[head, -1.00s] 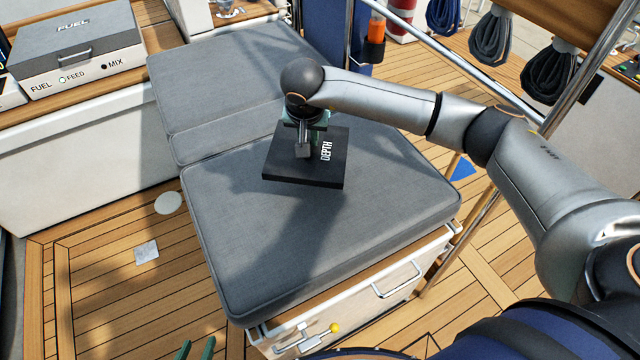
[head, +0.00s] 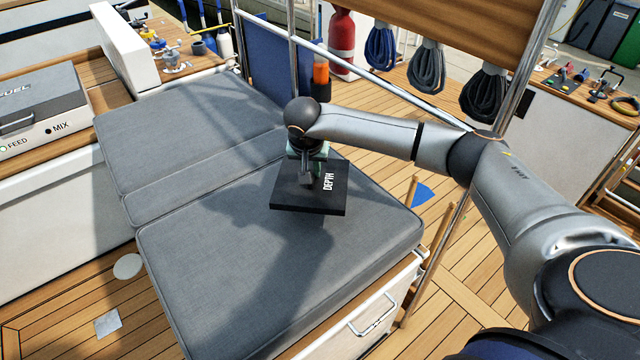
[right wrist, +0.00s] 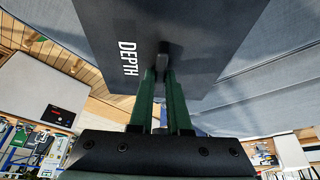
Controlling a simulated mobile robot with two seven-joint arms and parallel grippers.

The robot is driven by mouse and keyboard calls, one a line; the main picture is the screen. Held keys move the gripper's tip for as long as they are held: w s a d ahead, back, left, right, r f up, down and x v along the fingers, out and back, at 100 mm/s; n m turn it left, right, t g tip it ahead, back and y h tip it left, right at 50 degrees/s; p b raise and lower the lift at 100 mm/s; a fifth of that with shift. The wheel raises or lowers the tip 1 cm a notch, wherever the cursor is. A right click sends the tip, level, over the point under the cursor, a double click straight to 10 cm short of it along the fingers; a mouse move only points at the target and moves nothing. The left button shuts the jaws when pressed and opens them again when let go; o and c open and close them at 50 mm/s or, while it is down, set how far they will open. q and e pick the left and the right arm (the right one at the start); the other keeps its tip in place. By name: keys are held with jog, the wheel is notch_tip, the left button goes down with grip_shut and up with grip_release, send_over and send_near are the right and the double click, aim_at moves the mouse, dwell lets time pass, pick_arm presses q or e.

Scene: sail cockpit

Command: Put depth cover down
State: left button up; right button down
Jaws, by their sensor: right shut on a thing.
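The depth cover (head: 318,196) is a dark, flat square plate with the white word DEPTH on it and a small knob. My right gripper (head: 306,178) is shut on its knob. In the head view the cover hangs over the grey seat cushion (head: 200,270), and a shadow lies on the cushion beside it. In the right wrist view the cover (right wrist: 110,25) fills the upper middle, with the green fingers of the right gripper (right wrist: 163,75) closed on the knob. I cannot tell the exact gap between cover and cushion. My left gripper is not in view.
A second grey cushion (head: 190,125) lies behind the first. The grey-lidded fuel box (head: 40,110) is at the left. A metal rail (head: 350,75) and coiled ropes (head: 425,70) stand behind my right arm. Much of the front cushion is bare.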

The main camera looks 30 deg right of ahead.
aim_at(321, 177)
jog(key=shift+s+d+f, duration=0.15)
jog(key=shift+d+f, duration=0.4)
jog(key=shift+f, duration=0.1)
jog(key=shift+s+d+f, duration=0.15)
jog(key=shift+d+f, duration=0.4)
jog(key=shift+f, duration=1.6)
jog(key=c, duration=0.9)
grip_release()
jog(key=shift+f, duration=0.1)
jog(key=v, duration=1.2)
jog(key=shift+p, duration=0.35)
